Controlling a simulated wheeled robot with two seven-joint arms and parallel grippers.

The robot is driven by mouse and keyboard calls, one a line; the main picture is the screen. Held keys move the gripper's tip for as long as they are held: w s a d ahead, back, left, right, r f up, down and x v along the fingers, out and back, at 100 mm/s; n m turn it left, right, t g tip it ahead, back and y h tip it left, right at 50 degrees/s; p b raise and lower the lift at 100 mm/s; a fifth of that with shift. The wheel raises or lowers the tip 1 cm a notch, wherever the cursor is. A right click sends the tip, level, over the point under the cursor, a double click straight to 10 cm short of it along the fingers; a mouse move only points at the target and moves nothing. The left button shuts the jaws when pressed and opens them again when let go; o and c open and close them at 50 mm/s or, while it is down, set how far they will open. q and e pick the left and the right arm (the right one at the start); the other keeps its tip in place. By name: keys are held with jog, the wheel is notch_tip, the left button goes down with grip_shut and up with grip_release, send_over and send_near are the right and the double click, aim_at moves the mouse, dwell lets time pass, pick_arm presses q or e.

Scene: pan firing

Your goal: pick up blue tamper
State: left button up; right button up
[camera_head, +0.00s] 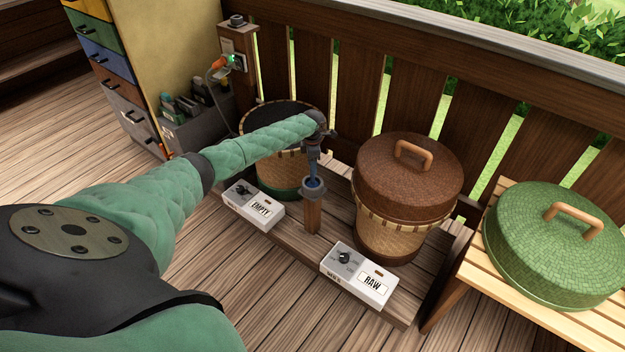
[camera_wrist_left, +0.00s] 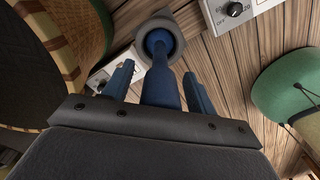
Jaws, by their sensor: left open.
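The blue tamper (camera_head: 314,183) stands upright in a grey ring holder (camera_head: 313,193) on a short wooden post. My left gripper (camera_head: 313,165) is right above the holder, pointing down. In the left wrist view the tamper's blue shaft (camera_wrist_left: 162,88) runs between the two blue fingers of my left gripper (camera_wrist_left: 158,88), and its far end sits inside the grey ring (camera_wrist_left: 160,38). The fingers are open, with a visible gap on each side of the shaft. The tamper's near end is hidden behind the gripper body. My right gripper is not in view.
A lidded brown basket (camera_head: 410,175) stands right of the post and an open basket (camera_head: 270,165) behind left. Two control boxes, EMPTY (camera_head: 253,205) and RAW (camera_head: 358,275), sit in front. A green lid (camera_head: 550,245) lies on the slatted bench. A railing closes the back.

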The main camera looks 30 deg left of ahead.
pick_arm(q)
grip_shut()
jog(key=shift+r+b, duration=0.3)
jog(key=shift+r, duration=4.75)
